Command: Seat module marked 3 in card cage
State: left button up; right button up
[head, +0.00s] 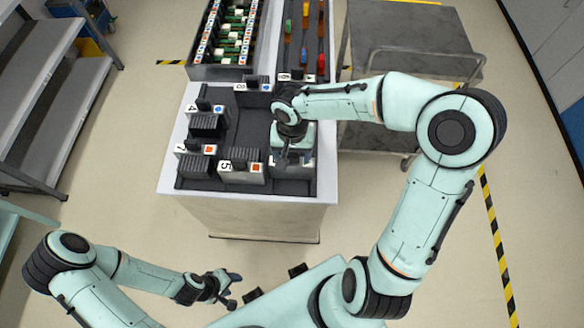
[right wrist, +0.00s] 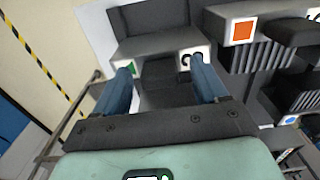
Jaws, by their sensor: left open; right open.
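My right gripper (head: 289,158) is open over the near right corner of the foam-lined tray. In the right wrist view its two fingers (right wrist: 162,67) are spread on either side of the dark handle of a grey module (right wrist: 155,47). That module has a green mark and a black character partly hidden by a finger, so I cannot read it surely. It shows in the head view as a pale label edge (head: 305,163) beneath the gripper. The card cage (head: 220,73) stands at the back of the cart. My left gripper (head: 222,287) is open and empty, low in front of the cart.
Other modules sit in the tray: 4 (head: 205,125), 8 (head: 252,87), 7 (head: 195,163), 5 (head: 240,175), and one apparently marked 6 (head: 297,77). A bin of coloured pieces (head: 305,40) adjoins the cage. A grey trolley (head: 410,40) stands right; shelves (head: 40,90) stand left.

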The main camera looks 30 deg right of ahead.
jog(key=shift+f, duration=0.1)
jog(key=shift+c, duration=0.3)
grip_shut()
